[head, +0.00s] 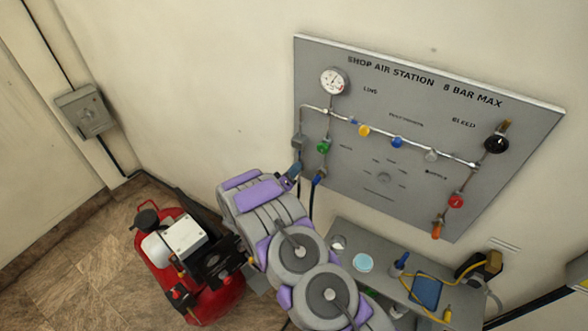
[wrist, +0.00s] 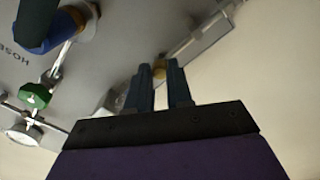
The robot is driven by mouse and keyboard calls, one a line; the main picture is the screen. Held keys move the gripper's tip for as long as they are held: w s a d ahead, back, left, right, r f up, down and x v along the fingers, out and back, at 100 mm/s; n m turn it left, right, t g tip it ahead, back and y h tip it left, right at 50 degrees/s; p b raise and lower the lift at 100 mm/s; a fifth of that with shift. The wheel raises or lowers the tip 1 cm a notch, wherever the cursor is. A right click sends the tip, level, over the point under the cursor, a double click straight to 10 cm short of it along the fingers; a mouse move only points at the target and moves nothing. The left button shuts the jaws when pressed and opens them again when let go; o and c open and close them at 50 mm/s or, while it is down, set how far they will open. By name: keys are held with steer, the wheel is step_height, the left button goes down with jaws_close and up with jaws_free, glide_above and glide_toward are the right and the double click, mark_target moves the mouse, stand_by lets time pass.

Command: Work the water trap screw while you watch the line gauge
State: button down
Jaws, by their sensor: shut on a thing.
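My gripper (head: 293,172) is at the lower left of the grey air station panel (head: 400,85), just below the water trap (head: 299,142) on the left pipe. In the wrist view my two dark fingers (wrist: 160,75) are shut on a small brass screw (wrist: 159,70) at their tips. The screw is hidden in the head view. The round white line gauge (head: 333,81) at the panel's upper left is unobstructed; its reading is too small to tell.
A green valve (head: 323,146) and blue hose fitting (head: 320,179) are close right of my gripper. Yellow, blue and red knobs sit farther right. A red compressor (head: 215,295) stands on the floor at lower left. A grey bench (head: 345,228) with tools is below the panel.

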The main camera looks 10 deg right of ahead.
steer(key=shift+w+a+r, duration=0.15)
steer(key=shift+a, duration=0.05)
stand_by(0.3)
steer(key=c, duration=1.2)
jaws_free()
steer(key=shift+w, duration=0.1)
steer(key=shift+o, duration=0.9)
steer(key=shift+a, duration=0.15)
steer(key=shift+s, duration=0.2)
steer(key=b+v, duration=0.1)
steer(key=v, duration=1.6)
steer(key=shift+a, duration=0.15)
